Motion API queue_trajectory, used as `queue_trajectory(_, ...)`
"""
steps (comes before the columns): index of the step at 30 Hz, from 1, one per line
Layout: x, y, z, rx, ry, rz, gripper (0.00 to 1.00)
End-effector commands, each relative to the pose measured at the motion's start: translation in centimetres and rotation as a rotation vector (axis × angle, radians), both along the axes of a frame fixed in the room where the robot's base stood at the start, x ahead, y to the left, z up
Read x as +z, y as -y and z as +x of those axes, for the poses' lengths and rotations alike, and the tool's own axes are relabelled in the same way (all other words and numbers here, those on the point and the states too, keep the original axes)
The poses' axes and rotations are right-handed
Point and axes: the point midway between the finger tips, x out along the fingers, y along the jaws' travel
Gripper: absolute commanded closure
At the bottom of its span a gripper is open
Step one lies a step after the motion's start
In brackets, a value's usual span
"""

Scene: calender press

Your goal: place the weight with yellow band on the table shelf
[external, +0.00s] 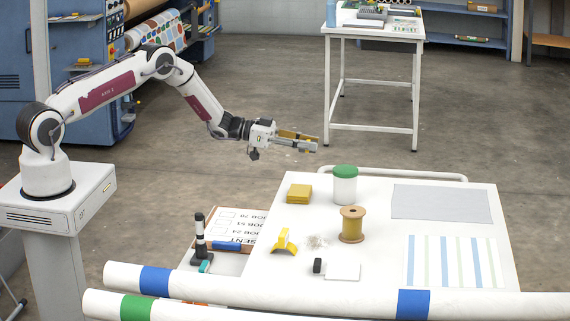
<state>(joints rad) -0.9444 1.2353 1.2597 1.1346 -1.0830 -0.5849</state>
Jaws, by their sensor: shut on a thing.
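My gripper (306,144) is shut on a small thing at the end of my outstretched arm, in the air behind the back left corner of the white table. A grey piece with a small yellow patch shows at the fingers; it looks like the weight with yellow band (302,150), but it is too small to tell clearly. A yellowish-brown strip runs along the gripper's upper side. The white table (375,181) stands to the right, below my gripper's height. A lower white surface, which looks like the table shelf (229,264), shows at the table's left side.
The table holds a yellow block (299,194), a green-lidded jar (345,186), a spool (352,225), a yellow bracket (285,242) and flat sheets. On the left, a black-and-white upright tool (200,236) stands by a job board (236,222). Long rolls (330,298) cross the front.

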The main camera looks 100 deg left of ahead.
Motion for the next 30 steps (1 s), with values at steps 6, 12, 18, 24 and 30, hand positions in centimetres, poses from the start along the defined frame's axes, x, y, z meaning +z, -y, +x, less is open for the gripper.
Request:
queue_trajectory(6, -1.8, 0.0, 0.0, 0.000, 0.001, -0.001, 1.00)
queue_trajectory(12, -3.8, 0.0, 0.0, -0.001, 0.001, 0.001, 1.00)
queue_trajectory(18, -4.6, 0.0, 0.0, -0.001, 0.002, 0.002, 1.00)
queue_trajectory(24, -4.6, 0.0, 0.0, 0.000, 0.002, 0.002, 1.00)
queue_trajectory(30, -4.9, 0.0, 0.0, 0.000, 0.002, 0.001, 1.00)
